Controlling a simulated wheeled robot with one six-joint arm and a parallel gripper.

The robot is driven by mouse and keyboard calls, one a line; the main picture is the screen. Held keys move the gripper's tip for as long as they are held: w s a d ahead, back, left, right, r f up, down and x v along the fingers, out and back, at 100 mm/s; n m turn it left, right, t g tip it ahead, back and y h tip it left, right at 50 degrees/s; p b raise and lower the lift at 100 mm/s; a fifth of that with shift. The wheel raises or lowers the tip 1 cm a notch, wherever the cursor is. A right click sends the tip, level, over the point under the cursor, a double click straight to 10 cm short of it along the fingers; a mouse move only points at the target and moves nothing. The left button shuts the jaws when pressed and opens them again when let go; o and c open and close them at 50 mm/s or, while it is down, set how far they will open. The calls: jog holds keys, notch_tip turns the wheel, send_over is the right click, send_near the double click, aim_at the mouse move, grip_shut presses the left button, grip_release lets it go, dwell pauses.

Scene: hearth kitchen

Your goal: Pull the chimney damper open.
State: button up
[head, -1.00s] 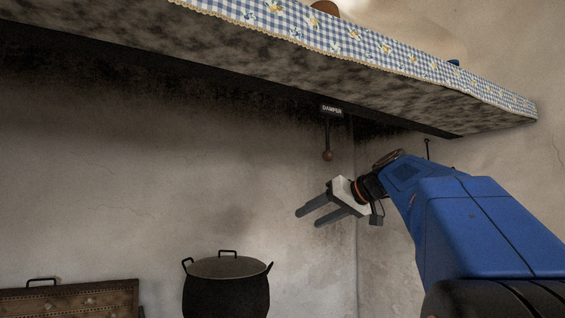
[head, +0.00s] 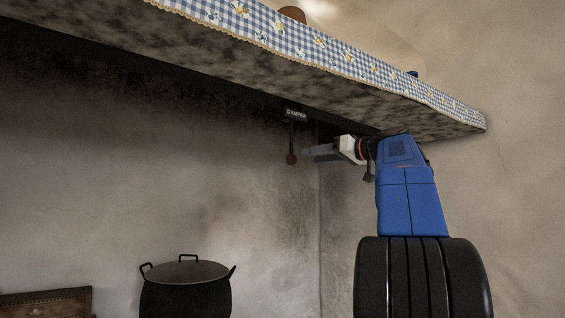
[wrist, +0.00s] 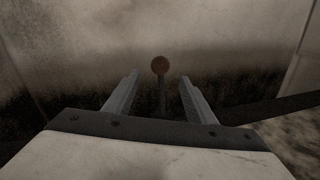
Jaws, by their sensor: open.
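The damper handle is a thin dark rod with a round reddish-brown knob (head: 291,159) at its lower end. It hangs under a small plate (head: 296,114) marked DAMPER, below the sooty hood edge. My gripper (head: 308,153) is open and level, just right of the knob in the head view. In the wrist view the knob (wrist: 160,65) stands ahead, centred past the tips of my open gripper (wrist: 159,75). The rod (wrist: 161,95) shows in the gap between the fingers. Nothing is held, and I cannot tell whether a finger touches the rod.
The hood's sooty underside (head: 330,94), with a blue checked cloth trim (head: 320,50), slopes close above my arm. A black lidded pot (head: 187,290) stands below left, beside a brown chest (head: 45,303). The wall space under the handle is clear.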

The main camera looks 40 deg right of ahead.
jog(key=x, duration=1.4)
jog(key=shift+w, duration=0.25)
grip_shut()
notch_tip(320, 180, down, 8)
jog(key=shift+r, duration=0.25)
